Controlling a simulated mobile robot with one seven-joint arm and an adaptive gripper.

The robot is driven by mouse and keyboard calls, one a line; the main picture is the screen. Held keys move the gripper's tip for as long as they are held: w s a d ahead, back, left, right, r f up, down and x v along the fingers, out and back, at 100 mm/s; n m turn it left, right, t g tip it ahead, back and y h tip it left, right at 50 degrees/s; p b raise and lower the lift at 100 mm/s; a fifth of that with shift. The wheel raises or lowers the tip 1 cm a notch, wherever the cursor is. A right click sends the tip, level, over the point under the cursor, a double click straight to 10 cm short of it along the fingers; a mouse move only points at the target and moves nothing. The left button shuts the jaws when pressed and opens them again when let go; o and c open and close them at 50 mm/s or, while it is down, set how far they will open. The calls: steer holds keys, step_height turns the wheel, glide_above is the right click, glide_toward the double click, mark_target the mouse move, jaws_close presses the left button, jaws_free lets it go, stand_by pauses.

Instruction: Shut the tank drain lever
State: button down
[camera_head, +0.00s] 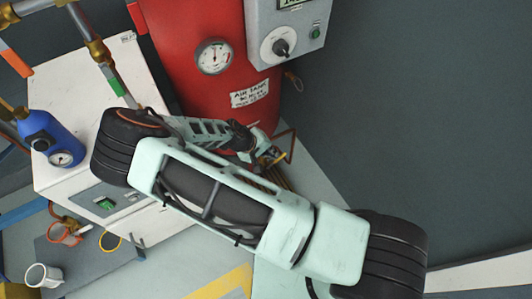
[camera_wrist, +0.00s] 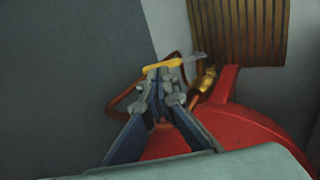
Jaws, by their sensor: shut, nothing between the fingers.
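The red air tank (camera_head: 197,25) stands at the top centre of the head view, and its red surface (camera_wrist: 235,125) fills the lower right of the wrist view. A brass fitting (camera_wrist: 206,78) comes off the tank. Next to it is the drain lever (camera_wrist: 175,63), with a yellow grip and a greyish end. My gripper (camera_wrist: 163,72) is shut and empty, its fingertips right at the yellow grip; I cannot tell whether they touch. In the head view my gripper (camera_head: 268,157) is low beside the tank, partly hidden by my arm. The fingertips cover part of the lever.
A copper-coloured pipe (camera_wrist: 128,92) loops behind my fingers, and a ribbed brown block (camera_wrist: 240,30) is close by. A white cabinet (camera_head: 70,95), a blue regulator (camera_head: 50,140) and a white cup (camera_head: 42,275) are on the left. A grey control box (camera_head: 290,45) is above.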

mark_target(280, 158)
steer(key=shift+b+x, duration=0.3)
steer(key=shift+x, duration=1)
steer(key=shift+d, duration=0.1)
